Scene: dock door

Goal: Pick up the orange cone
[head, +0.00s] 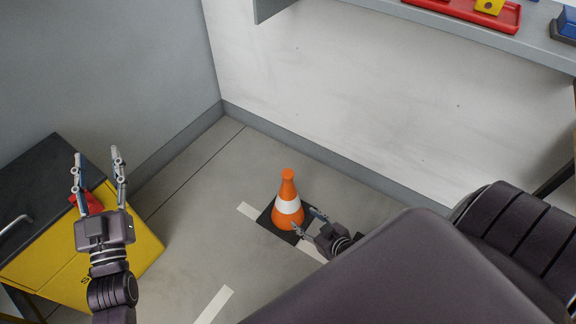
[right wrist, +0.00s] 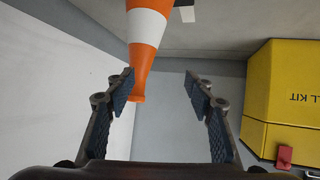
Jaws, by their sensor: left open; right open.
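The orange cone (head: 287,190) with a white band stands upright on its dark square base on the floor. It also shows upside down in the right wrist view (right wrist: 143,60), its narrow top nearest the left-hand finger. My right gripper (head: 306,220) is open, low beside the cone on its right; its fingers (right wrist: 162,88) are apart with nothing held. I cannot tell whether a finger touches the cone. My left gripper (head: 98,154) is open and empty, raised over the yellow box on the left, far from the cone.
A yellow box (head: 130,245) with a dark top stands at left, a red item (head: 88,203) on it. White floor markings (head: 214,306) lie near the cone. Walls meet behind it. A shelf (head: 470,35) at upper right holds a red tray (head: 450,10) and a blue bin (head: 567,24).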

